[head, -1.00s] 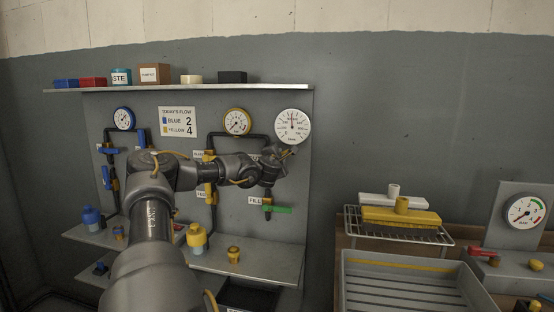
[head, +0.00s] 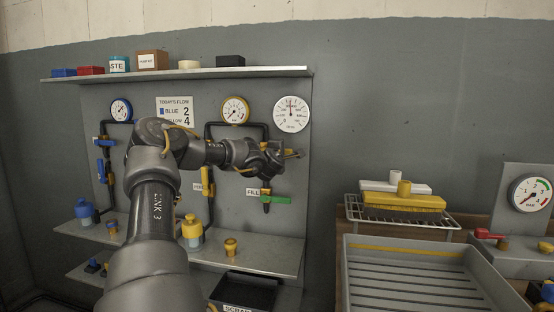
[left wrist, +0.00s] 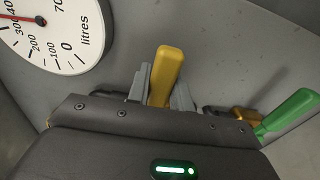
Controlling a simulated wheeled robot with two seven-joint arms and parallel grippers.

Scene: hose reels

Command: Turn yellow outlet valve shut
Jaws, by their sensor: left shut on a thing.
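The yellow outlet valve's handle (left wrist: 166,72) shows upright in the left wrist view, between the two grey fingers. My left gripper (left wrist: 160,92) is shut on this handle. In the head view my left gripper (head: 288,154) is at the panel, just below the large white litres gauge (head: 291,114). There it hides most of the valve, so I cannot tell the handle's angle from that view. My right gripper is in neither view.
A green fill handle (head: 277,199) sits just below my left gripper; it also shows close by in the left wrist view (left wrist: 290,112). The flow card (head: 174,112) and yellow-rimmed gauge (head: 235,110) are left of the gripper. A grey tray (head: 408,250) stands at right.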

